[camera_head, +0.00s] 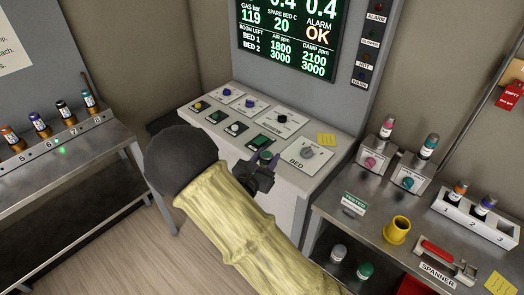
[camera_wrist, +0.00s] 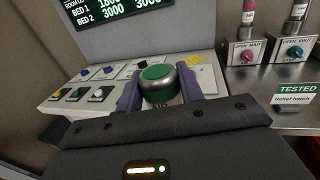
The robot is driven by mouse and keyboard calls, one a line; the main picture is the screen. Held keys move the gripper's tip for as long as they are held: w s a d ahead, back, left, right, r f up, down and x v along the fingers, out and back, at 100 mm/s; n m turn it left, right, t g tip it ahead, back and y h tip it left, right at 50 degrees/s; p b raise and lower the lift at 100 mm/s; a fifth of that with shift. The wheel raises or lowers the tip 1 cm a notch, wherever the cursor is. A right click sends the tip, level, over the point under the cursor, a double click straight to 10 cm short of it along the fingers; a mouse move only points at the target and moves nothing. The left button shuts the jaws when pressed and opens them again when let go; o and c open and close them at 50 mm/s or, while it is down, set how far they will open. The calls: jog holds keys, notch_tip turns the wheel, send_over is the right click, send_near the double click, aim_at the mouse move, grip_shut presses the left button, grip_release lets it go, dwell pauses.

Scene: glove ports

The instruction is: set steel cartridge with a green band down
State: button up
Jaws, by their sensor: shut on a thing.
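My gripper (camera_head: 265,165) is in front of the control desk, at the end of my yellow-sleeved arm. In the wrist view its two purple fingers (camera_wrist: 158,92) are shut on a steel cartridge (camera_wrist: 170,68) with a green top. The cartridge is roughly upright, and its lower part is hidden by my gripper. In the head view only a little green of it shows between the fingers. The control desk (camera_head: 218,137) lies behind it; I cannot tell the gap between them.
The right bench carries two valve stations (camera_head: 370,163), a TESTED sign (camera_head: 354,203), a yellow cup (camera_head: 397,230), a numbered rack (camera_head: 465,217) and a red-handled spanner (camera_head: 437,250). Grey-topped (camera_head: 338,253) and green-topped (camera_head: 365,270) cartridges stand below. A left rack (camera_head: 60,142) holds several cartridges.

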jog(key=s+d+f+n+t+y, duration=0.1)
jog(key=s+d+f+n+y, duration=0.1)
jog(key=f, duration=0.6)
jog(key=s+d+f+n+y, duration=0.2)
jog(key=d+f+y, duration=0.2)
jog(key=f, duration=0.4)
jog(key=s+d+f+n+t+y, duration=0.1)
jog(key=s+d+f+n+y, duration=0.1)
jog(key=f, duration=0.6)
jog(key=shift+s+d+f+t+y, duration=0.25)
jog(key=shift+d+y, duration=0.35)
jog(key=shift+d, duration=0.6)
jog(key=shift+w+d, duration=0.1)
jog(key=shift+w, duration=0.05)
